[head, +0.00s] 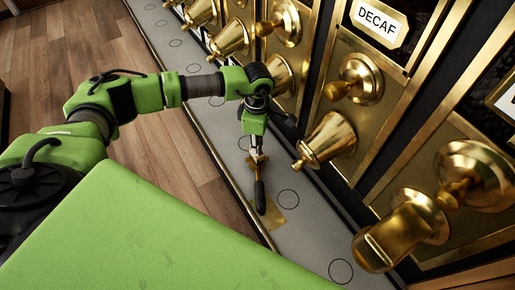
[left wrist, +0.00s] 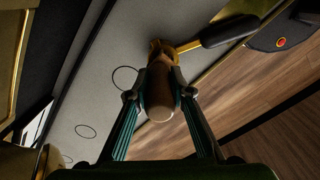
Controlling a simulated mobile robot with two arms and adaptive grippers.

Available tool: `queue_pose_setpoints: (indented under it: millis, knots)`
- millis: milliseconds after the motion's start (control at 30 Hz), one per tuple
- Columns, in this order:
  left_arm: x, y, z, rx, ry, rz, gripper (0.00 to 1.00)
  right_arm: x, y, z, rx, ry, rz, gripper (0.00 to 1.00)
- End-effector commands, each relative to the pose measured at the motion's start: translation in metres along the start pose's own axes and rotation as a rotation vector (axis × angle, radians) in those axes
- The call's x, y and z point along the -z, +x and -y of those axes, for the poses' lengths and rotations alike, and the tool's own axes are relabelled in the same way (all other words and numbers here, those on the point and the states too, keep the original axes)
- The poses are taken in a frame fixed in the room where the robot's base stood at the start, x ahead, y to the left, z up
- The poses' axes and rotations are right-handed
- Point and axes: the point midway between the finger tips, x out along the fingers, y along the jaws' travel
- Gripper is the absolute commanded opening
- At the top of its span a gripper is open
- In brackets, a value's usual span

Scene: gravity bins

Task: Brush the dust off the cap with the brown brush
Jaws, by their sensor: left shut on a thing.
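My left gripper (head: 257,157) is low over the grey counter strip in the head view. In the left wrist view its fingers (left wrist: 160,95) are closed on both sides of a brown, rounded, wood-like handle (left wrist: 160,100), which I take for the brown brush. I cannot tell whether brush and brass piece touch. Which part is the cap, and any dust, I cannot make out. My right gripper is out of view.
Brass bins with spouts and knobs line the right side, one under a DECAF label (head: 380,20). The grey counter (head: 310,235) carries printed circles and a flat gold patch (head: 273,217). Wooden floor (head: 150,170) lies left of its edge.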

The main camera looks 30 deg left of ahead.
Motion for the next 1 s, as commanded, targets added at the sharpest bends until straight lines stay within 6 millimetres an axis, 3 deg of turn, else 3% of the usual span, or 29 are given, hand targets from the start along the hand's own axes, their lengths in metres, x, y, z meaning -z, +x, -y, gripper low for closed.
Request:
queue_pose_setpoints:
  millis: [433, 1000]
  knots:
    - [0.001, 0.0, -0.006, 0.0, 0.0, 0.002, 0.0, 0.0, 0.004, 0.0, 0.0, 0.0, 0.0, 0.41]
    - [-0.017, 0.003, 0.002, 0.002, 0.002, 0.002, 0.0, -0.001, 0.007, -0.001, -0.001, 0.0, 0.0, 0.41]
